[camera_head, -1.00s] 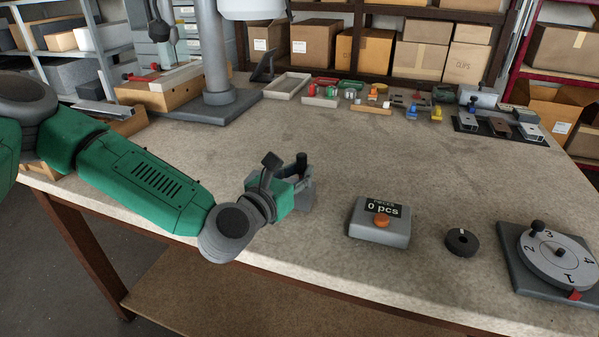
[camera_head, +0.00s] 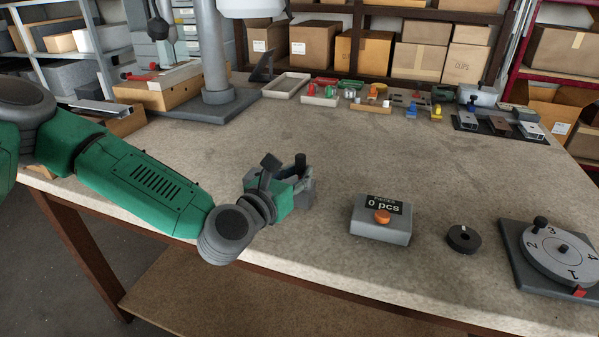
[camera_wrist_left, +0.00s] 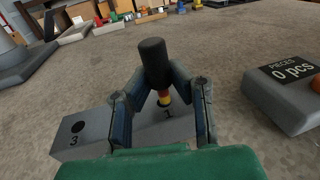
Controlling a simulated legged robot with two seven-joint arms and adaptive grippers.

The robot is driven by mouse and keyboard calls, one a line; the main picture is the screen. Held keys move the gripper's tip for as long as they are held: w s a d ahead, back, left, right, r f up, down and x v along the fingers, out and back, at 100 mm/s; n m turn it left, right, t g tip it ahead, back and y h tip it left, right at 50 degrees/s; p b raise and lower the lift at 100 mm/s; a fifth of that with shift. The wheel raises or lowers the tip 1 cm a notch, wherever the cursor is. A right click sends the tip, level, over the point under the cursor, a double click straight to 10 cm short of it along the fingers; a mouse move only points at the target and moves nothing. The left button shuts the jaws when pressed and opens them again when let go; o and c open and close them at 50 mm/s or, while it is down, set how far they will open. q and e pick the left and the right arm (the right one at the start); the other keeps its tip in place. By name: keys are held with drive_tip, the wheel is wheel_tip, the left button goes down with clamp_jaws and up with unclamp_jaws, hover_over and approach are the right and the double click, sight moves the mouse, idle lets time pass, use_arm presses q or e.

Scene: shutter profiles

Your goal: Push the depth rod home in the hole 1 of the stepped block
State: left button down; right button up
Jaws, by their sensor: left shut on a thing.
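The stepped block (camera_wrist_left: 93,140) is grey and lies on the bench. It shows a dark open hole marked 3 and a hole marked 1. The depth rod (camera_wrist_left: 153,63) has a thick black handle above orange and yellow bands, and its lower end is at hole 1. The bands show above the block's top. My left gripper (camera_wrist_left: 160,85) is shut on the rod below the handle. In the head view the gripper (camera_head: 292,182) hides most of the block, and the dark rod top (camera_head: 300,160) sticks up. My right gripper is out of view.
A grey counter box (camera_head: 380,228) reading 0 pcs stands to the right. Beyond it are a black knob (camera_head: 462,239) and a numbered dial (camera_head: 560,255). Trays and small coloured parts lie at the back. The bench middle is clear.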

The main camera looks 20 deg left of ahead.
use_arm(q)
drive_tip(key=shift+f+b, duration=0.45)
drive_tip(key=shift+f, duration=0.15)
drive_tip(key=c, duration=1.4)
unclamp_jaws()
drive_tip(key=shift+s, duration=0.1)
drive_tip(key=v, duration=1.1)
drive_tip(key=shift+s+a, duration=0.1)
drive_tip(key=shift+s, duration=0.25)
